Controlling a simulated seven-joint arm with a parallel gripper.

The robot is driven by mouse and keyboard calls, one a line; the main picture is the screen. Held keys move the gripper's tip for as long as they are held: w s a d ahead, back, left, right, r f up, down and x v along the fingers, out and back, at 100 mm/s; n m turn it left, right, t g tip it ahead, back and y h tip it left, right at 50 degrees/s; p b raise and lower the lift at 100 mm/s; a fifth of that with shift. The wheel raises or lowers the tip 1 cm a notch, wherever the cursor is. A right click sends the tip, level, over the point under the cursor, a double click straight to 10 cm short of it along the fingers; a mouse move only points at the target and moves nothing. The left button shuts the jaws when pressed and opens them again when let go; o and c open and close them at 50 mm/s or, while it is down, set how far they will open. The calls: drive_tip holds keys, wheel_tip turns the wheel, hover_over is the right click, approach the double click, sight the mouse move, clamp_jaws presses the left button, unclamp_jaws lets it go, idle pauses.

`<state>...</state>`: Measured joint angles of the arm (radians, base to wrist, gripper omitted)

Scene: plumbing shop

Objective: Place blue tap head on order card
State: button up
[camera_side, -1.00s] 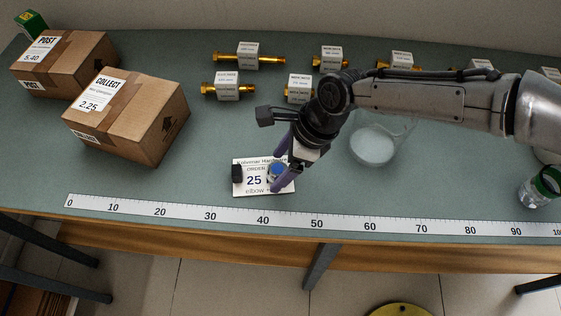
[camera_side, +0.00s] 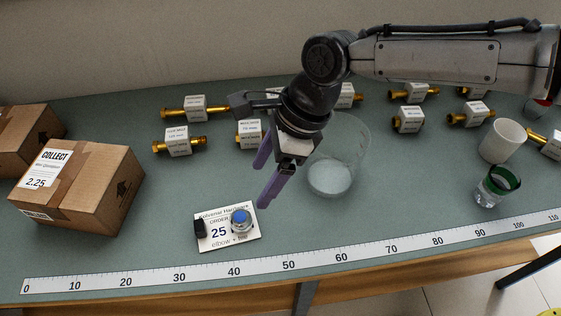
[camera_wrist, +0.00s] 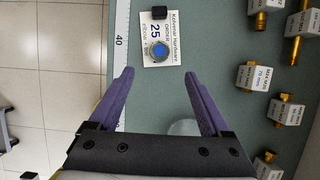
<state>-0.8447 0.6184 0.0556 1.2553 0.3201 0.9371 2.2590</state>
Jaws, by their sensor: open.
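The blue tap head (camera_side: 240,220), a metal piece with a blue top, stands on the white order card (camera_side: 220,243), toward its right side. In the wrist view the tap head (camera_wrist: 158,51) also rests within the card (camera_wrist: 148,26). A small black block sits on the card beside it. My gripper (camera_side: 262,186) is above the table, up and to the right of the card. Its purple fingers are spread and empty in the wrist view (camera_wrist: 160,75), apart from the tap head.
A clear glass container (camera_side: 350,150) stands close behind my gripper. Cardboard boxes (camera_side: 85,190) are at the left, and several labelled brass fittings (camera_side: 178,142) lie at the back. A white cup (camera_side: 502,140) and a green-rimmed glass (camera_side: 490,190) stand right. A ruler (camera_side: 180,279) runs along the front edge.

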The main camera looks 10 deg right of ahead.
drive_tip(key=d+r+n+t, duration=0.1)
drive_tip(key=d+r+n, duration=0.25)
drive_tip(key=d, duration=0.65)
drive_tip(key=s+d+r+n+t+h, duration=0.1)
drive_tip(key=d+r+n, duration=0.1)
drive_tip(key=d+r, duration=0.5)
drive_tip(key=d+r+n+t, duration=0.1)
drive_tip(key=d+r+n, duration=0.15)
drive_tip(key=d, duration=0.95)
drive_tip(key=s+d+f+n+t+h, duration=0.1)
drive_tip(key=s+d+f+n, duration=0.1)
drive_tip(key=s+d+n, duration=0.3)
drive_tip(key=s+d+f+n+t+h, duration=0.1)
drive_tip(key=s+d+n, duration=0.4)
drive_tip(key=s+d, duration=0.7)
wheel_tip(320, 180, down, 3)
drive_tip(key=shift+s+d+r+t+h, duration=0.15)
drive_tip(key=shift+s+d+t+h, duration=0.15)
drive_tip(key=shift+d+h, duration=0.5)
